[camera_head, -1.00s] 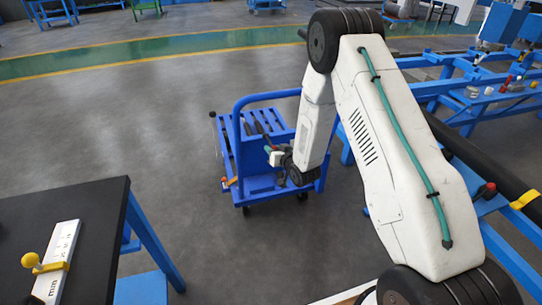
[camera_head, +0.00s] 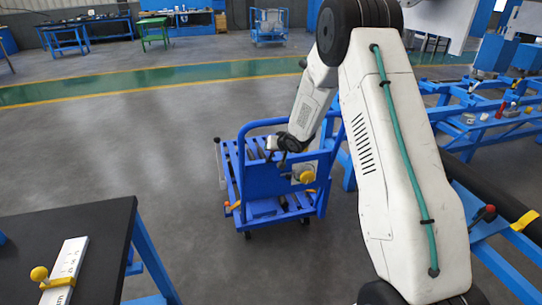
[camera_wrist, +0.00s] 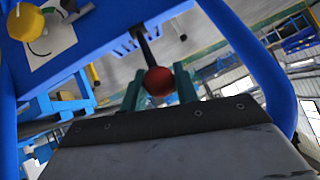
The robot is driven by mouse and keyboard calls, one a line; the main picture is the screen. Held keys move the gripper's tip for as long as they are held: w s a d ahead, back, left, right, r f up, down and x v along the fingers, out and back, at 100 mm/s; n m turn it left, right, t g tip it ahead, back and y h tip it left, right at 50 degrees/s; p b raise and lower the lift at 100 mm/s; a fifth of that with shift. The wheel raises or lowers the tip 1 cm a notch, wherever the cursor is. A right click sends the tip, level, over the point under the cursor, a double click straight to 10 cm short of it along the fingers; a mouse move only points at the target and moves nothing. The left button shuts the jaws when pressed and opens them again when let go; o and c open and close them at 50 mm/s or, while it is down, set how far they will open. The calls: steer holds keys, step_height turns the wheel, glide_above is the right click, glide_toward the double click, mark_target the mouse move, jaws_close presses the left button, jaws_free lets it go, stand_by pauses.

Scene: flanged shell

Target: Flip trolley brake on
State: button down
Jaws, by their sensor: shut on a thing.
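The blue trolley (camera_head: 250,187) stands on the floor with its push handle at the top. In the wrist view its blue panel (camera_wrist: 120,30) fills the upper left. A dark lever (camera_wrist: 147,48) with a red ball knob (camera_wrist: 159,80) runs from a slot in that panel. My gripper (camera_wrist: 160,88) has its two green fingers on either side of the red knob, shut on it. In the head view my gripper (camera_head: 272,150) is at the trolley's upper part, near the handle; the knob cannot be made out there.
A yellow knob (camera_head: 307,177) on a pale plate sits on the trolley panel; it also shows in the wrist view (camera_wrist: 27,20). A dark-topped table (camera_head: 100,225) is at front left, blue frames (camera_head: 480,130) at right. The floor left of the trolley is clear.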

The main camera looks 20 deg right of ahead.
steer(key=shift+w+r, duration=0.4)
steer(key=shift+w, duration=0.25)
steer(key=c, duration=1.1)
jaws_free()
steer(key=shift+f, duration=0.1)
steer(key=v, duration=0.7)
steer(key=shift+s+r, duration=0.25)
steer(key=shift+s, duration=0.1)
steer(key=shift+d, duration=0.1)
